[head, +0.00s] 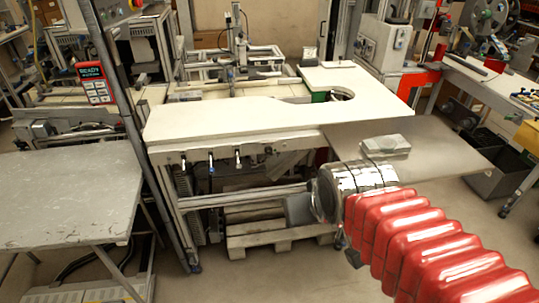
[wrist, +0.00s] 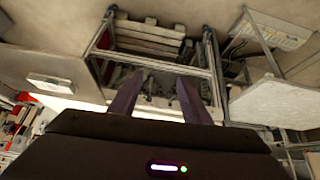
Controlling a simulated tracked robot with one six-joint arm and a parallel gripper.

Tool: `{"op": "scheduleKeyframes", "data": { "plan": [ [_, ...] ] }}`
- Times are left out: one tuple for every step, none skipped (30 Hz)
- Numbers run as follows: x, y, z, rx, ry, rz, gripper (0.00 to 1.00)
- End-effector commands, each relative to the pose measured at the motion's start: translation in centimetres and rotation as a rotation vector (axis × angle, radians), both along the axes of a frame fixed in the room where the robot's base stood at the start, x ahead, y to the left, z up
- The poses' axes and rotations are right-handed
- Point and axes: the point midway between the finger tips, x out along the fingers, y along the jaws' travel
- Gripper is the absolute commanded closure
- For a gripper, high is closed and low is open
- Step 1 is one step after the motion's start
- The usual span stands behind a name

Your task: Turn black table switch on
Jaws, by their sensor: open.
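The white-topped work table (head: 235,120) stands in the middle of the head view. Several small dark and metallic fittings (head: 238,157) line the front rail below its top. I cannot tell which of them, if any, is the black table switch. My gripper shows in the wrist view (wrist: 158,92), with two dark fingers apart and nothing between them. It points toward the table's open frame and the space under it. In the head view, my red arm reaches in from the lower right and ends near the table's front right; the fingers cannot be made out there.
A wooden pallet (head: 275,233) lies under the table. A grey plate (head: 455,155) with a small grey box (head: 386,145) juts out at the right, close to my arm. A grey table (head: 70,190) stands left, near a post with a red keypad (head: 95,83). Open floor lies in front.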

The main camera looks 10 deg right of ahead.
Motion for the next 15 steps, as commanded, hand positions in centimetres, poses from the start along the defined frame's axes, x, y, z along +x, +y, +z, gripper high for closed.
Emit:
{"op": "scheduleKeyframes", "data": {
  "plan": [
    [1.5,0.0,-0.4,-0.007,-0.016,0.01,0.57],
    [2.4,0.0,-0.6,-0.012,-0.03,0.018,0.57],
    [3.6,0.0,-0.7,-0.019,-0.051,0.027,0.57],
    [4.5,0.0,-0.9,-0.024,-0.067,0.033,0.57],
    [5.3,0.0,-1.0,-0.029,-0.083,0.042,0.57],
    [6.5,0.0,-1.2,-0.037,-0.103,0.051,0.57],
    [7.3,0.0,-1.4,-0.042,-0.119,0.057,0.57],
    [8.2,0.0,-1.5,-0.048,-0.135,0.064,0.57],
    [9.3,0.0,-1.7,-0.056,-0.156,0.073,0.57],
    [10.1,0.0,-1.9,-0.062,-0.171,0.08,0.57],
    [10.9,0.0,-2.2,-0.068,-0.186,0.086,0.57],
    [11.9,0.0,-2.4,-0.076,-0.205,0.094,0.57],
    [12.7,0.0,-2.6,-0.083,-0.221,0.101,0.57],
    [13.5,0.0,-2.9,-0.088,-0.236,0.107,0.57],
    [14.5,0.0,-3.2,-0.097,-0.257,0.115,0.57]
  ]
}}
